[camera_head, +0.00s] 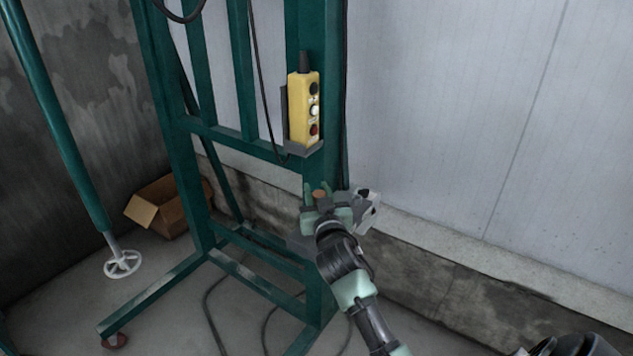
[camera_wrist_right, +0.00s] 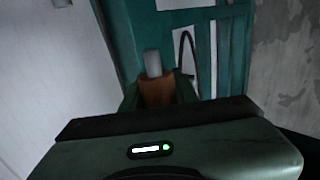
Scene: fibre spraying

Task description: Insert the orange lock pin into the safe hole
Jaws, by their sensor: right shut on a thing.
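My right gripper (camera_head: 327,196) is in front of the right post of the green steel frame (camera_head: 318,172), below the yellow control box. It is shut on the orange lock pin (camera_head: 319,193), of which only a small orange-brown part shows in the head view. In the right wrist view the pin's orange-brown body (camera_wrist_right: 157,92) sits between the fingers, with its grey cylindrical end (camera_wrist_right: 153,63) pointing away towards the green frame (camera_wrist_right: 124,40). I cannot make out the safe hole, or whether the pin's end touches the frame. My left gripper is not in view.
The yellow control box (camera_head: 304,108) with buttons hangs in a grey holder on the post, above the gripper. Dark cables hang by the frame and lie on the floor. An open cardboard box (camera_head: 170,207) stands behind at left. A pale panel wall (camera_head: 440,110) is close behind.

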